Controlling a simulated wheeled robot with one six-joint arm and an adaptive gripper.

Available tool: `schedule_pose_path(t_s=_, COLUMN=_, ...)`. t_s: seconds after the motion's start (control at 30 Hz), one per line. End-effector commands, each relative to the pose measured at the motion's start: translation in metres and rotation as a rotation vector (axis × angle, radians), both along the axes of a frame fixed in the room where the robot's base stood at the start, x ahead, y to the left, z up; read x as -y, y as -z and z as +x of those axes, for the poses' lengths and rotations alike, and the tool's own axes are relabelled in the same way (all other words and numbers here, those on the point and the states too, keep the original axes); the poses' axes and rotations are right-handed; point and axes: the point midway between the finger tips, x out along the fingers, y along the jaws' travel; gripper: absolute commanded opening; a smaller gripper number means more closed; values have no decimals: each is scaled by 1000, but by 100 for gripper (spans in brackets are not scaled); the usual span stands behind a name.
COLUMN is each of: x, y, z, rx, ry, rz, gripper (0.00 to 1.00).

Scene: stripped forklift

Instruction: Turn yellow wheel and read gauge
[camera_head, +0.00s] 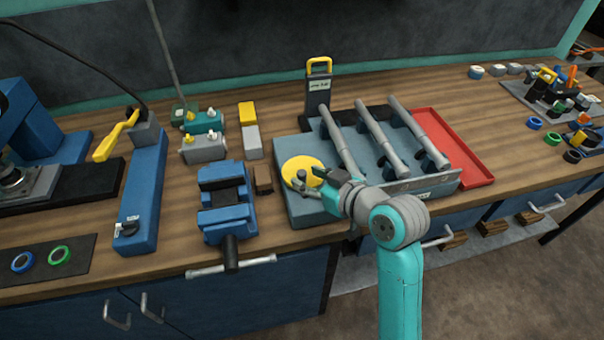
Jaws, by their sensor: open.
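The yellow wheel (296,165) is a flat round disc on the left part of a grey-blue plate fixture on the bench. A small grey knob or handle stands on its right side. My gripper (317,180) reaches in from the right, at the wheel's right edge, with its jaws open. I cannot tell whether it touches the wheel or the knob, as the fingers partly cover that spot. I see no clearly readable gauge dial. A dark upright block (318,92) with a yellow handle and a pale label stands behind the fixture; its text is too small to read.
Several grey bars (381,136) lie on the fixture right of the wheel. A red tray (462,155) is beyond them. A blue vise (226,200) and a small brown block (263,180) stand close on the left. Bare wood shows along the front edge.

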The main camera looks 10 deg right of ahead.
Motion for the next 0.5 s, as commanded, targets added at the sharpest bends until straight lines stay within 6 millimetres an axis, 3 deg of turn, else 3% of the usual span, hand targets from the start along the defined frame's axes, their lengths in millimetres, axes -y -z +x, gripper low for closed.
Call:
schedule_pose_path(t_s=0.2, x=-12, y=9, z=20, rx=1, ry=-1, rz=1, gripper=48)
schedule_pose_path(t_s=0.5, x=-15, y=12, z=24, rx=1, ry=0, rz=0, gripper=48)
